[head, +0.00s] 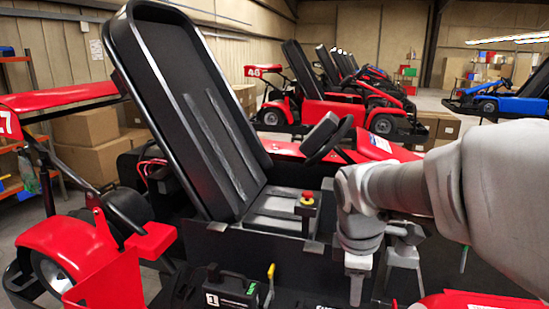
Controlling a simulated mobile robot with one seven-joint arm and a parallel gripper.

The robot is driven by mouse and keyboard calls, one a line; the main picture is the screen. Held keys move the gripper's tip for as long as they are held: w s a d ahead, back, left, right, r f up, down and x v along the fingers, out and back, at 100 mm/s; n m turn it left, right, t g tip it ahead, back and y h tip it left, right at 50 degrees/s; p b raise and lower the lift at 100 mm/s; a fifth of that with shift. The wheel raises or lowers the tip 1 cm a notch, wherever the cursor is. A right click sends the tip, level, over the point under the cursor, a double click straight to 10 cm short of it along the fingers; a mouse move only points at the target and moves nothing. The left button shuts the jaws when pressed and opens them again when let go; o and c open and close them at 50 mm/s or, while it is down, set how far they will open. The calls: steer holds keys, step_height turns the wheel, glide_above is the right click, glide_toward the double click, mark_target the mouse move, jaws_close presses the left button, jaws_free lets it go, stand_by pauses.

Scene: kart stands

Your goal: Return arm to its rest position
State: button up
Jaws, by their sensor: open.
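My arm reaches in from the right edge in the head view and bends down at the wrist. My gripper (381,285) points down in front of the near kart, with its two grey fingers apart. I see nothing held between them, though the low part of the picture is dark and crowded. The near kart (270,146) is red and black, with a tall black seat (190,105) tilted back. My arm hides part of the kart's right side.
A red button on a yellow base (307,199) stands beside the seat. A black case marked 1 (228,295) and a yellow handle (271,271) are low in front. More red karts (385,123) and a blue kart (490,104) stand behind. Cardboard boxes (88,128) are at left.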

steer(key=s+r+m+t+y, duration=0.1)
steer(key=s+r+m+t, duration=0.2)
steer(key=s+m, duration=0.9)
steer(key=r+m, duration=0.1)
steer(key=m, duration=0.2)
steer(key=shift+s+y, duration=0.3)
